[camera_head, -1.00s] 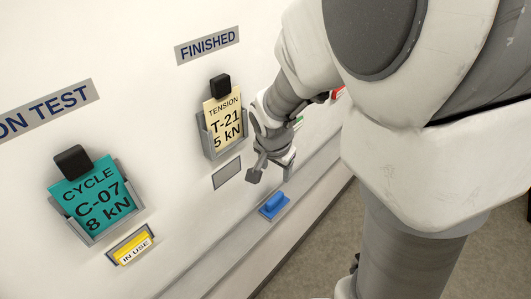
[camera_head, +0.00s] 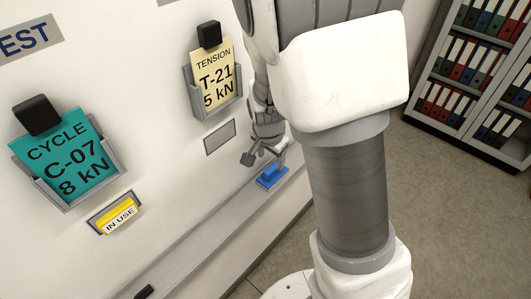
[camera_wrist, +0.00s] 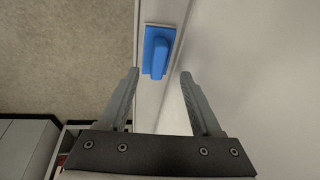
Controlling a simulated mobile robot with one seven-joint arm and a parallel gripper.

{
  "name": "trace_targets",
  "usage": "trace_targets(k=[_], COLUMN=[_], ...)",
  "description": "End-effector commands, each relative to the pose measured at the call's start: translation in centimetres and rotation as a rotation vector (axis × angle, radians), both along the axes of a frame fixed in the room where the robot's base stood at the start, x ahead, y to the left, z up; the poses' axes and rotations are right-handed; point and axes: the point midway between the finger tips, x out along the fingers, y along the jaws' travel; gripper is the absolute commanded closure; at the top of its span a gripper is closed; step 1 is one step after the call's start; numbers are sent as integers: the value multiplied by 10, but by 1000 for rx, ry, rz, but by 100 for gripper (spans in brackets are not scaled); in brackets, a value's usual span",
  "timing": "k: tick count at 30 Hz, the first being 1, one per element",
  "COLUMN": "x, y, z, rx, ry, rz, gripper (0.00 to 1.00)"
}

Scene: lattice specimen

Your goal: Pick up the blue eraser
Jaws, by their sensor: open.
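The blue eraser (camera_head: 272,176) sits on the narrow ledge (camera_head: 205,228) along the foot of the white board. My gripper (camera_head: 262,161) is just above it, close to the board. In the wrist view the eraser (camera_wrist: 157,52) lies ahead of and between the two spread fingers of my gripper (camera_wrist: 158,75), slightly beyond their tips. The fingers are open, with nothing between them. The far side of the eraser is partly hidden by my arm in the head view.
A teal card (camera_head: 70,158) and a cream card (camera_head: 215,75) sit in board holders. A yellow IN USE tag (camera_head: 116,213) and an empty tag frame (camera_head: 219,137) are below. A dark object (camera_head: 145,292) lies at the lower left. A binder shelf (camera_head: 475,85) stands right.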

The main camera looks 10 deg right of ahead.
Motion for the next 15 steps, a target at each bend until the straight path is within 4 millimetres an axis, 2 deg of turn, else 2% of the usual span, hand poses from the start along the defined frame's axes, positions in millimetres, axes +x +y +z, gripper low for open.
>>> trace_targets(k=[5,15], x=[3,16], y=[-2,-12], z=[-11,-51], rx=[1,-1], ry=[0,1], rz=[-3,-2], gripper=[34,34])
